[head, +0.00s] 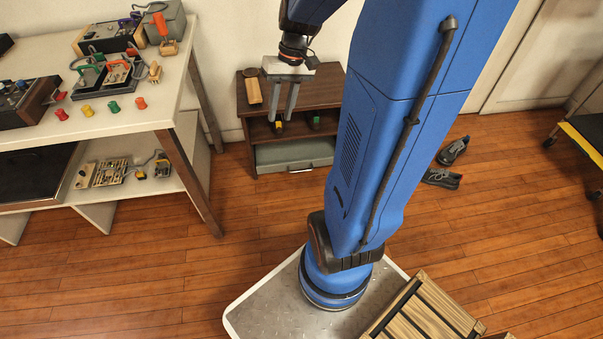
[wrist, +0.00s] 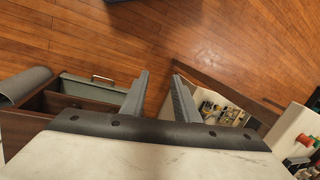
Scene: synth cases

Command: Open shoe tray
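The shoe tray (head: 294,154) is a grey-green drawer with a metal bar handle (head: 301,170), at the bottom of a low brown shelf unit (head: 324,93) against the wall. It looks shut or nearly so. In the wrist view the tray (wrist: 88,91) and its handle (wrist: 104,78) lie left of my fingers. My gripper (head: 281,119) hangs in front of the unit, above the tray's level, pointing down. Its two fingers are apart with nothing between them, also in the wrist view (wrist: 160,75). It does not touch the handle.
A wooden block (head: 252,91) lies on the unit's top; small items are on its middle shelf. A white workbench (head: 120,118) with tools stands left, its leg near the unit. Dark shoes (head: 443,178) lie on the floor to the right. Floor before the tray is clear.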

